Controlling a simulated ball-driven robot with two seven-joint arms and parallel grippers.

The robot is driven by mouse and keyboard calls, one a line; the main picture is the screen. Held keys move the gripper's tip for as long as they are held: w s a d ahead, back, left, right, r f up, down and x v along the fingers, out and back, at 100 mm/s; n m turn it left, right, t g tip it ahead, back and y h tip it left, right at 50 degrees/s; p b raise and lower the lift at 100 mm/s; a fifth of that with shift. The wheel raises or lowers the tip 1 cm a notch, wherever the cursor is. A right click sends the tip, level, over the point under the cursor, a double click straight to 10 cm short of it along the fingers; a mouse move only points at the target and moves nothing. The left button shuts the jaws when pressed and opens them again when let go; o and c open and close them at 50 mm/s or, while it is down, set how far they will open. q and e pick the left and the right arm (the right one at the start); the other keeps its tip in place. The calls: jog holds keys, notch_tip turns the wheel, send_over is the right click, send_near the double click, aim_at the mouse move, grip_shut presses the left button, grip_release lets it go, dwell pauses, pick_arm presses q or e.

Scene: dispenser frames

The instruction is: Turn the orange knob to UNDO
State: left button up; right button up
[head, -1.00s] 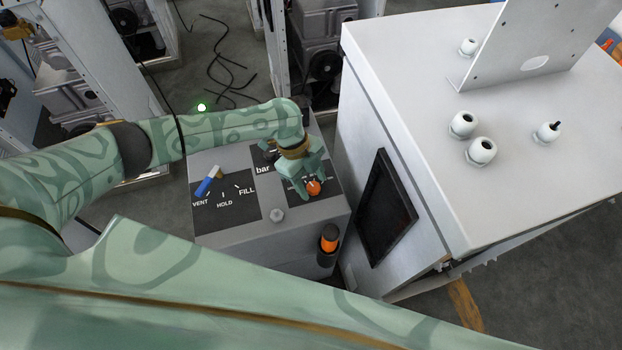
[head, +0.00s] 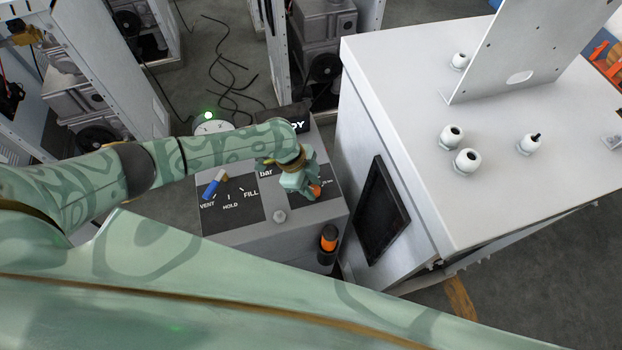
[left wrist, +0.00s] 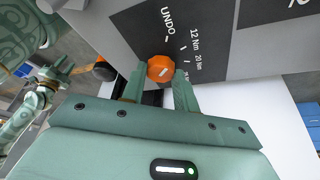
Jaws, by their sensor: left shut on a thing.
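The orange knob (left wrist: 160,69) sits on the dark label panel (left wrist: 145,20), which bears UNDO, 12 Nm and 20 Nm marks. A short white line on its face slants up to the right. My left gripper (left wrist: 160,82) is shut on the knob, one finger on each side. In the head view the left gripper (head: 306,188) comes down over the knob (head: 316,190) and hides much of it. My right gripper (left wrist: 60,72) shows small at the left of the left wrist view, away from the panel, its fingers apart.
A blue-handled knob (head: 214,185) stands on the VENT, HOLD, FILL panel (head: 232,215) to the left. An orange-and-black tool (head: 328,238) hangs at the box's front. A large white cabinet (head: 400,200) stands close on the right.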

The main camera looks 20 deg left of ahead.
pick_arm(q)
jog(key=n+t+p, duration=0.1)
jog(key=n+p, duration=0.1)
jog(key=shift+s+r+n+p, duration=0.1)
jog(key=shift+s+n+p, duration=0.05)
jog(key=shift+n+p, duration=0.6)
jog(key=shift+n, duration=0.15)
jog(key=shift+t, duration=0.3)
jog(key=o, duration=1)
